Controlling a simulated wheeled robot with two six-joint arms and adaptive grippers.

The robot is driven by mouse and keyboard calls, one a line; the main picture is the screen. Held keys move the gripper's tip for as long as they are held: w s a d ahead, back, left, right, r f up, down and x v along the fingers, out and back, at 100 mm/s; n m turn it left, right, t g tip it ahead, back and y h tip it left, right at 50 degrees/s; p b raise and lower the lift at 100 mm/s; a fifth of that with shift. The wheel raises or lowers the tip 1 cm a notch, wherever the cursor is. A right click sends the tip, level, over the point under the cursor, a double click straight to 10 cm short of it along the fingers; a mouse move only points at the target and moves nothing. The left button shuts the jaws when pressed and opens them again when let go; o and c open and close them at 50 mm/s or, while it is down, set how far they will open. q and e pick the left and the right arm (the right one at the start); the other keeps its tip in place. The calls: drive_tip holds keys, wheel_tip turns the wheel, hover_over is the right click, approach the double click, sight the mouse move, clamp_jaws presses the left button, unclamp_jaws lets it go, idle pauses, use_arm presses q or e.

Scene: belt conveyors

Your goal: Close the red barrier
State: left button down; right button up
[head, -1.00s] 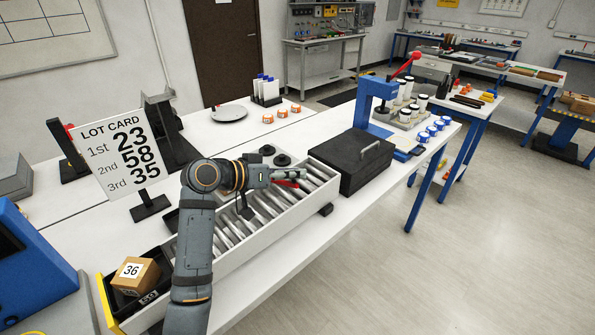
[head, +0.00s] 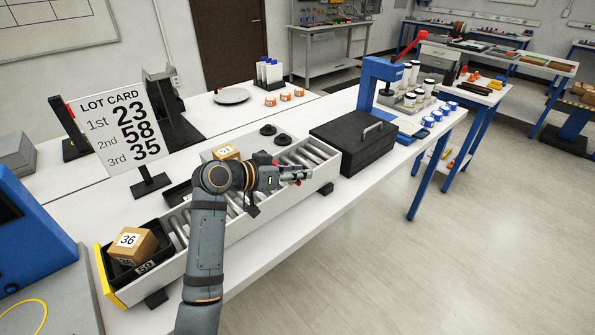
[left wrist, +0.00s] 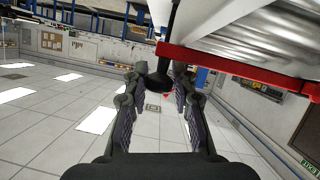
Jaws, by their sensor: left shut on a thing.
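The red barrier (left wrist: 235,64) shows in the left wrist view as a long red bar along the edge of the roller conveyor. A dark knob or handle (left wrist: 157,79) hangs at its left end, between my fingertips. My left gripper (head: 303,174) is over the conveyor's near side wall in the head view and is shut on this handle; it also shows in the left wrist view (left wrist: 157,88). In the head view my gripper and arm hide most of the barrier. My right gripper is in neither view.
The roller conveyor (head: 237,231) holds a box marked 21 (head: 226,152) behind my arm. A box marked 36 (head: 130,244) sits at its yellow near end in a black tray. A black case (head: 350,146) stands past the far end. Open floor lies to the right.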

use_arm(q)
drive_tip(key=shift+s+f, duration=0.1)
drive_tip(key=shift+f, duration=0.2)
drive_tip(key=c, duration=1.3)
unclamp_jaws()
drive_tip(key=shift+o, duration=0.8)
drive_tip(key=shift+d+r, duration=0.15)
drive_tip(key=shift+a, duration=0.2)
drive_tip(key=shift+s+a+r, duration=0.2)
drive_tip(key=shift+a, duration=0.1)
drive_tip(key=v, duration=1)
drive_tip(key=shift+s+a+r, duration=0.2)
drive_tip(key=shift+s+a, duration=0.1)
drive_tip(key=shift+s, duration=0.1)
